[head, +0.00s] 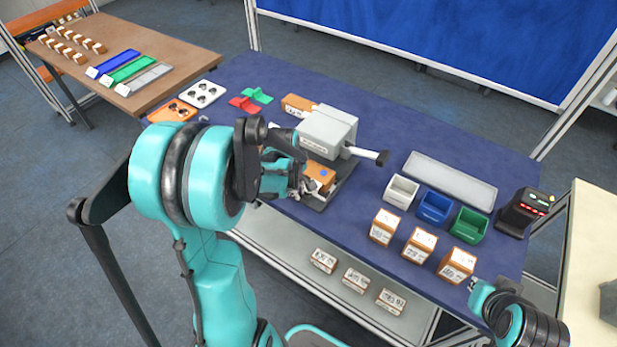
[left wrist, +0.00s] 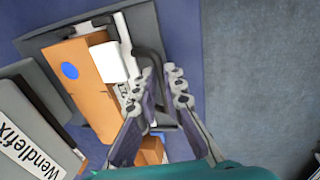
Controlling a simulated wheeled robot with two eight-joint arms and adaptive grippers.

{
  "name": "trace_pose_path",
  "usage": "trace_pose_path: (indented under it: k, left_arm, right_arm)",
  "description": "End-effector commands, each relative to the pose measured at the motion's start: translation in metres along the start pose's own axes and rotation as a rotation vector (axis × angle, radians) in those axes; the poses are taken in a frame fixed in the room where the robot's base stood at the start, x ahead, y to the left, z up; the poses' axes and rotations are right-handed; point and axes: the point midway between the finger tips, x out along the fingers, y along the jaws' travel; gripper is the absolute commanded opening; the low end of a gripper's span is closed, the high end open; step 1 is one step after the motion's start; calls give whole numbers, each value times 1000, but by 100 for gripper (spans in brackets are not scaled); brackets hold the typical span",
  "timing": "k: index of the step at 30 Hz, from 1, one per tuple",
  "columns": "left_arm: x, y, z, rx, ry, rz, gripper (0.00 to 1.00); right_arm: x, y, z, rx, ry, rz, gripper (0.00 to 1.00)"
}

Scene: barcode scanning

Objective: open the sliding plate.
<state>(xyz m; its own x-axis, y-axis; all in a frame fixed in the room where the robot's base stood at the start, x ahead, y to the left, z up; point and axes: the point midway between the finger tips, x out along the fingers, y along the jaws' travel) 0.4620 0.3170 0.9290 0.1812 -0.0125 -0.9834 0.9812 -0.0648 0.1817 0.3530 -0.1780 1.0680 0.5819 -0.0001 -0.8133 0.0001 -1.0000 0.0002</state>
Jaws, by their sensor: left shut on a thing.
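The grey box-shaped fixture (head: 328,130) stands on the blue table, with a dark base plate (head: 345,178) in front of it. A wooden block (head: 321,173) with a blue dot lies at its front; it also shows in the left wrist view (left wrist: 82,85). My left gripper (head: 304,186) is at the front left of this block. In the left wrist view, its fingers (left wrist: 164,78) are shut on a black handle (left wrist: 148,57) beside a pale strip. The fingers hide part of the handle. My right gripper (head: 474,285) shows only slightly at the lower right; its jaws are unclear.
Red (head: 243,104) and green pieces lie behind my left arm.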

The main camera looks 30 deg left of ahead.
Motion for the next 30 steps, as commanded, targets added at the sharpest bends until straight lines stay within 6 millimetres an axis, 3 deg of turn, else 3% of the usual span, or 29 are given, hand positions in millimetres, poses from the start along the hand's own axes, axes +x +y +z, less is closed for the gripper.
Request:
trace_pose_path:
  k: [3,7,16,17,18,30]
  left_arm:
    - [-5,-24,-1,-2,1,1,0]
    - [-7,-34,-1,-2,1,1,0]
    - [-7,-35,-1,0,1,1,0]
    - [-7,-35,-1,0,1,1,17]
    - [-7,-35,-1,0,1,1,19]
    - [-16,-35,-1,0,1,1,19]
  right_arm:
    - [0,0,0,0,0,0,0]
    - [0,0,0,0,0,0,0]
    - [0,0,0,0,0,0,0]
    - [0,0,0,0,0,0,0]
    - [0,0,0,0,0,0,0]
    - [0,0,0,0,0,0,0]
